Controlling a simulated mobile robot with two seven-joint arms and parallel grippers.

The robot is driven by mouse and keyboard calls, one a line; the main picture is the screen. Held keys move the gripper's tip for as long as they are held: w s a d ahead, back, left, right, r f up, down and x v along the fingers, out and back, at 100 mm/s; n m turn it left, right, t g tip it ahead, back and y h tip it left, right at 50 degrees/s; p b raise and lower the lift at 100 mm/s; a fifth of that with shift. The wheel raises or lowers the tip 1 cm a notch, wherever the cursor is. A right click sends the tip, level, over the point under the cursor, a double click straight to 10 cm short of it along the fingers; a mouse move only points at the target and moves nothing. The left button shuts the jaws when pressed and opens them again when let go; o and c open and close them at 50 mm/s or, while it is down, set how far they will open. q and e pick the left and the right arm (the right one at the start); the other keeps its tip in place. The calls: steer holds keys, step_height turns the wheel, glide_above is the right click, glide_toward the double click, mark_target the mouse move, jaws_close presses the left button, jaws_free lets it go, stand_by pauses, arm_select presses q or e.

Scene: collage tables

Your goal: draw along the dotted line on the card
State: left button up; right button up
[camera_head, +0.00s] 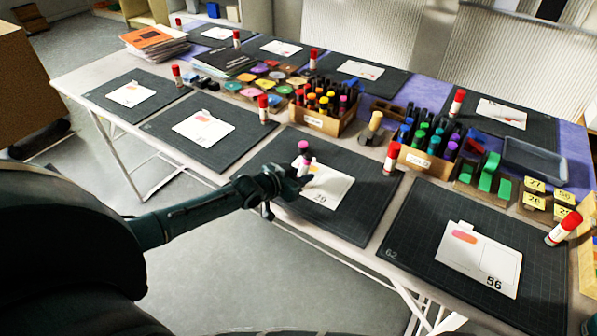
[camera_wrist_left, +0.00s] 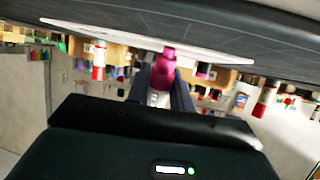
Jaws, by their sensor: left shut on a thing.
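The white card marked 29 (camera_head: 338,190) lies on a dark cutting mat (camera_head: 352,224) at the middle front of the table. A pale card edge also shows at the top of the left wrist view (camera_wrist_left: 120,35). My left gripper (camera_head: 300,180) is over the left part of this card, shut on a marker with a magenta end (camera_head: 303,147). In the left wrist view the marker (camera_wrist_left: 164,68) sits between the two fingers. I cannot tell whether its tip touches the card. No dotted line can be made out; the gripper covers part of the card.
A red-capped glue stick (camera_head: 391,158) stands at the mat's back right corner. A wooden marker box (camera_head: 425,160) and another box of markers (camera_head: 325,122) stand behind. Another card, marked 56 (camera_head: 495,262), lies on the right mat. Several more mats and cards fill the table.

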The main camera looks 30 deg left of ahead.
arm_select(q)
steer(key=shift+d, duration=0.35)
steer(key=shift+d+p, duration=0.45)
steer(key=shift+d, duration=0.1)
step_height(320, 180, up, 5)
steer(key=p, duration=0.4)
steer(key=shift+r+p, duration=0.1)
steer(key=shift+p, duration=0.25)
steer(key=shift+r+p, duration=0.5)
steer(key=shift+r, duration=0.4)
